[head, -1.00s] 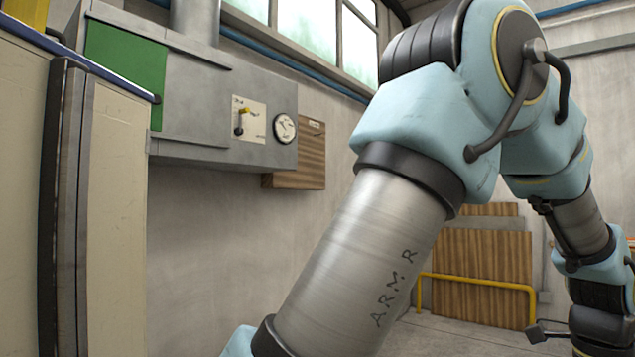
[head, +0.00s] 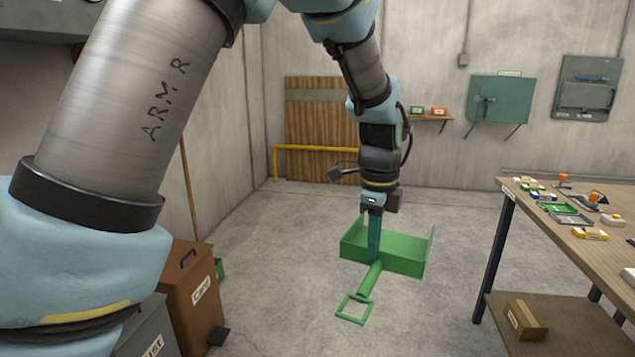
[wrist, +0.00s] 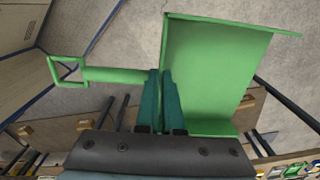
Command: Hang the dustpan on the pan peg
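The green dustpan (head: 400,262) is in the air over the concrete floor in the head view, its square loop handle end toward me. In the wrist view the teal fingers (wrist: 164,80) are closed together at that place, with the handle to the left and the pan (wrist: 215,75) to the right. I cannot make out the pan peg in either current view.
A workbench (head: 565,235) with small items stands at right, a cardboard box (head: 525,318) on its lower shelf. A brown bin (head: 190,300) and a grey bin (head: 150,335) stand at lower left. A yellow rail (head: 315,148) fronts wooden boards. The middle floor is clear.

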